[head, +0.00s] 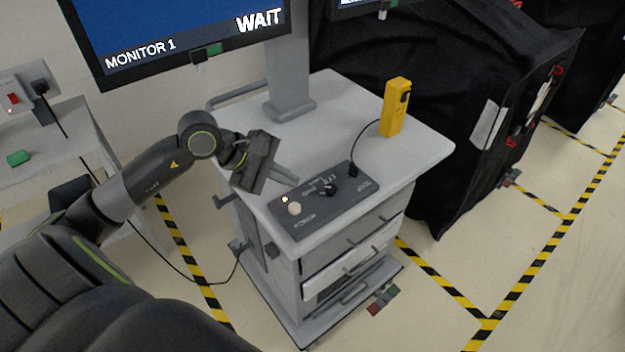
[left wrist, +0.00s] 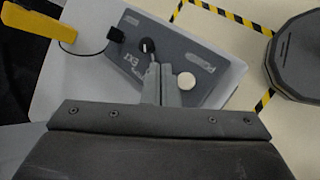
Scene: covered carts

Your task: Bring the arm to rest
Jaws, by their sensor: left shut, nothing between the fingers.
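My left arm comes in from the left in the head view. Its gripper (head: 287,174) is over the near-left part of the grey cart's top (head: 330,95), at the edge of a dark control panel (head: 325,197). The gripper is shut and empty. In the left wrist view the shut fingers (left wrist: 160,82) appear in front of the panel (left wrist: 190,62), between its black knob (left wrist: 148,45) and its pale round button (left wrist: 187,81). Whether the fingertips touch the panel cannot be told. My right gripper is in neither view.
A yellow handheld device (head: 396,108) stands on the cart, cabled to the panel. A monitor (head: 180,35) reading WAIT rises behind. Black covered carts (head: 450,90) stand to the right. A side table (head: 60,145) with a green block (head: 18,158) is at left. Striped tape marks the floor.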

